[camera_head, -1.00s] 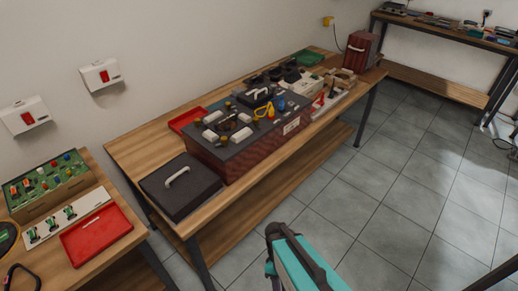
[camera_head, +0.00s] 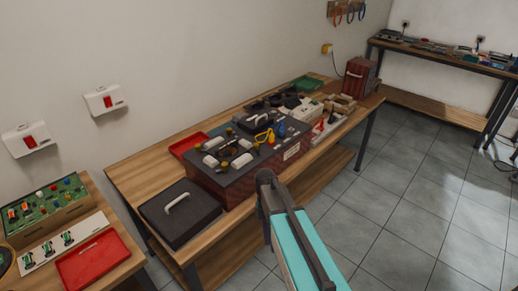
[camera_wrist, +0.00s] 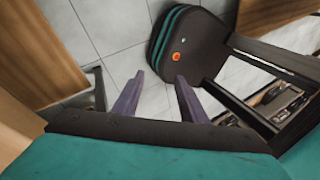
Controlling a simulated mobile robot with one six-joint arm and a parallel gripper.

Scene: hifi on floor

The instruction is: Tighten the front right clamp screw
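A large reddish-brown case with a dark top (camera_head: 262,168) stands on the middle wooden bench. Several white rounded pieces, one being a white piece at its front right corner (camera_head: 242,161), and a yellow-handled tool (camera_head: 264,137) lie on its top. I cannot make out which small part is the front right clamp screw. My teal arm reaches up in front of the bench in the head view, with its gripper end not visible there. In the wrist view my gripper (camera_wrist: 159,75) is open, its two purple-grey fingers apart and empty over the tiled floor.
A black case with a white handle (camera_head: 180,208) sits left of the reddish-brown case. A red tray (camera_head: 94,256) lies on the left bench, beside a green board (camera_head: 45,210). A red box (camera_head: 361,76) stands at the bench's far end.

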